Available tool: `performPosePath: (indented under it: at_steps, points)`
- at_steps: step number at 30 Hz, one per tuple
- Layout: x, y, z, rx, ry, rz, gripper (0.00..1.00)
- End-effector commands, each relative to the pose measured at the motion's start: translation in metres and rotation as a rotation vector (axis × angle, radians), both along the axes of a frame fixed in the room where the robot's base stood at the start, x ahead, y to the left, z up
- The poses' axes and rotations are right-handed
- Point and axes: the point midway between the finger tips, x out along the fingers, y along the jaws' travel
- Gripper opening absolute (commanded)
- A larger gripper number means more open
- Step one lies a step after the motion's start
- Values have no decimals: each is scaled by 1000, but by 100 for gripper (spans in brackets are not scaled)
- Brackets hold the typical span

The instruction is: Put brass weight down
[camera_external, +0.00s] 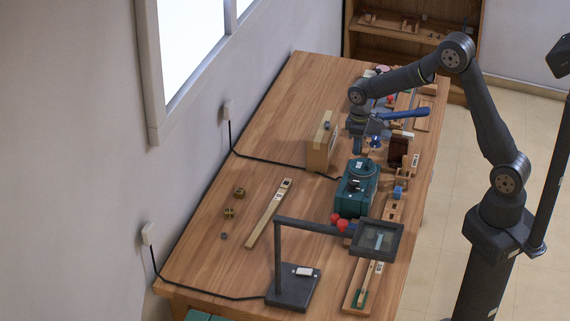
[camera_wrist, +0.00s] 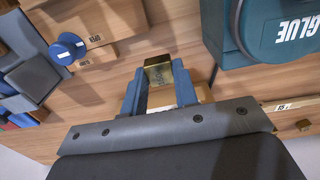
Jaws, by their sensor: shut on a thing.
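The brass weight (camera_wrist: 158,70) shows in the wrist view as a small gold-coloured block between the fingertips. My gripper (camera_wrist: 160,84) is shut on it, with a blue finger on each side. In the external view my gripper (camera_external: 357,144) hangs over the bench, between the wooden box and the dark brown block. The weight cannot be made out there. Wood lies beneath the weight in the wrist view; I cannot tell whether the weight touches it.
A teal glue pot (camera_external: 357,187) stands close by; it also fills the upper right of the wrist view (camera_wrist: 275,30). A wooden box (camera_external: 319,146) stands left of my gripper. A magnifier lamp (camera_external: 293,287) stands in front. Free bench top (camera_external: 275,110) lies at the back left.

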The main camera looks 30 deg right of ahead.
Motion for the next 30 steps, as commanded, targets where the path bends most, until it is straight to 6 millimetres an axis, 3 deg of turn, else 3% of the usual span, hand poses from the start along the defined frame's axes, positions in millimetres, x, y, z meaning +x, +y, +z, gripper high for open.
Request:
performPosePath:
  at_steps: [3,8,11,19,30]
  points:
    - [0,23,-14,0,0,2,1]
    - [0,37,-22,1,-1,-1,1]
    - [1,38,-27,0,0,-2,1]
    - [0,37,-62,-1,1,-3,1]
    - [1,37,-66,0,0,-3,1]
